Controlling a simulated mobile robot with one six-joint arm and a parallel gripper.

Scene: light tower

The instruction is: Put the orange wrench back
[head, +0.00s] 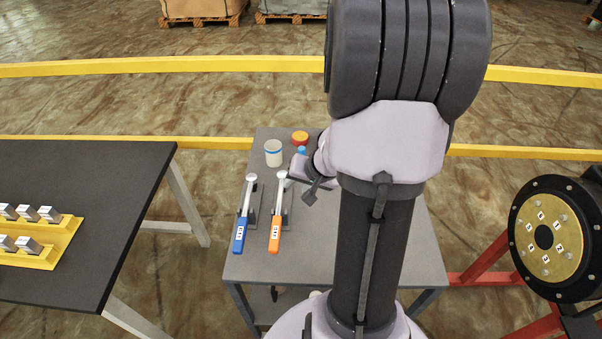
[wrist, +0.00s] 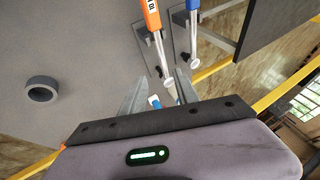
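The orange wrench (head: 276,232) lies on the small grey table, its silver head on a dark holder plate (head: 287,208) and its orange handle towards the front. In the wrist view the orange wrench (wrist: 151,16) is at the top, beyond my fingertips. The blue wrench (head: 240,230) lies parallel on its left, on a similar plate; it also shows in the wrist view (wrist: 193,22). My gripper (wrist: 161,74) is open, its fingers apart and no wrench between them. In the head view my arm partly hides it, right of the wrench heads.
A grey ring (wrist: 42,89) lies on the table. A black table (head: 100,165) is left; a round bolted flange (head: 550,235) is right.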

